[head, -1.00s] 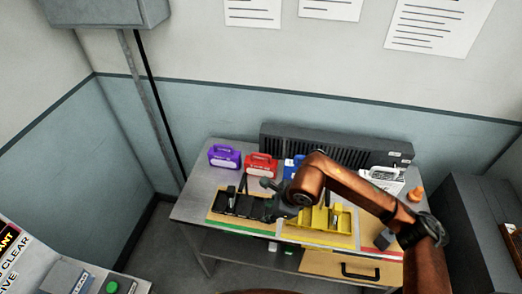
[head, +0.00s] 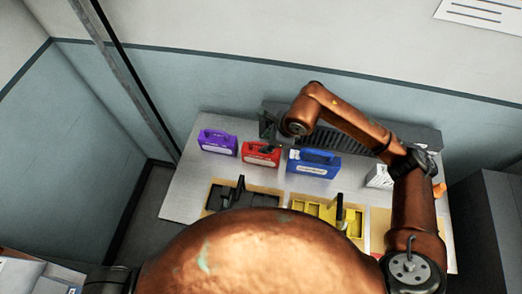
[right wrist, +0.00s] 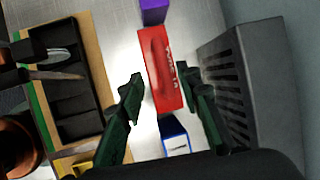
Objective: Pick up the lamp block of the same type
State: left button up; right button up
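Three lamp blocks with top handles stand on the grey table: a purple one (head: 217,142), a red one (head: 260,154) and a blue one (head: 314,164). My right gripper (head: 276,143) is over the red block, partly hiding its right end. In the right wrist view, the open fingers of my right gripper (right wrist: 160,98) lie on either side of the red block (right wrist: 162,70), with nothing clearly gripped. The purple block (right wrist: 153,11) is at the top and the blue block (right wrist: 175,138) is below. My left gripper is not recognisable in these views.
A black tray (head: 262,201) and a yellow tray (head: 313,211) lie in front of the blocks, each with a dark upright post. A dark ribbed unit (right wrist: 228,85) stands close behind the blocks. A white device (head: 379,177) is at the right.

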aim_at(261, 143)
jog(key=shift+w+p+x, duration=0.15)
jog(key=shift+p+x, duration=0.05)
jog(key=shift+x, duration=1.2)
jog(key=shift+w+p+x, duration=0.15)
jog(key=shift+x, duration=1.25)
jog(key=shift+d, duration=0.1)
jog(key=shift+c, duration=0.5)
grip_shut()
jog(key=shift+r, duration=0.1)
